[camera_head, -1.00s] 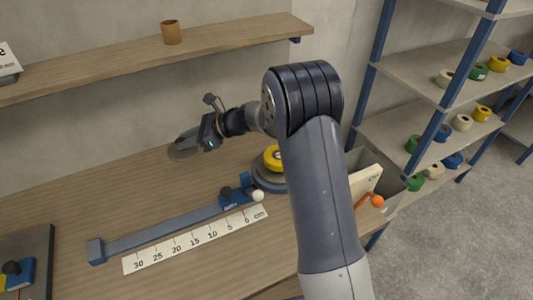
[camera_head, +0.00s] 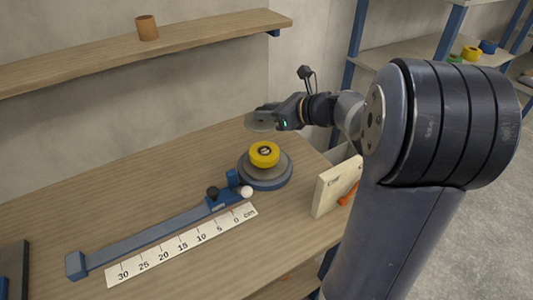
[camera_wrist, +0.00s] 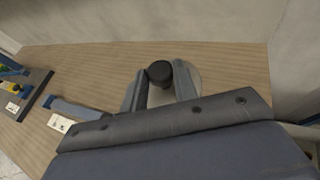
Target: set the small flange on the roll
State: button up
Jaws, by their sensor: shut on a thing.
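My gripper (camera_head: 266,112) is shut on the small flange (camera_head: 258,124), a thin grey disc held level in the air above the table. In the wrist view the flange (camera_wrist: 192,76) shows as a pale disc beyond the fingers, with a round black knob (camera_wrist: 160,72) between the fingertips. The yellow roll (camera_head: 264,153) sits on a round dark-grey base (camera_head: 265,182) on the table. The flange is above and a little behind the roll in the head view, clear of it. The roll is not visible in the wrist view.
A blue-ended slide bar (camera_head: 150,231) and a white ruler (camera_head: 185,245) lie left of the round base. A cream board (camera_head: 336,186) stands to the right. A shelf with a brown cup (camera_head: 147,27) runs along the wall. The table's left part is mostly clear.

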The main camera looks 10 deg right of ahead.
jog(key=shift+s+d, duration=0.2)
jog(key=shift+d, duration=0.1)
jog(key=shift+h, duration=0.3)
notch_tip(320, 180, down, 10)
jog(key=shift+d+r+b, duration=0.1)
jog(key=shift+b, duration=0.5)
jog(key=shift+f, duration=0.2)
jog(key=o, duration=1.1)
jog(key=shift+r, duration=0.1)
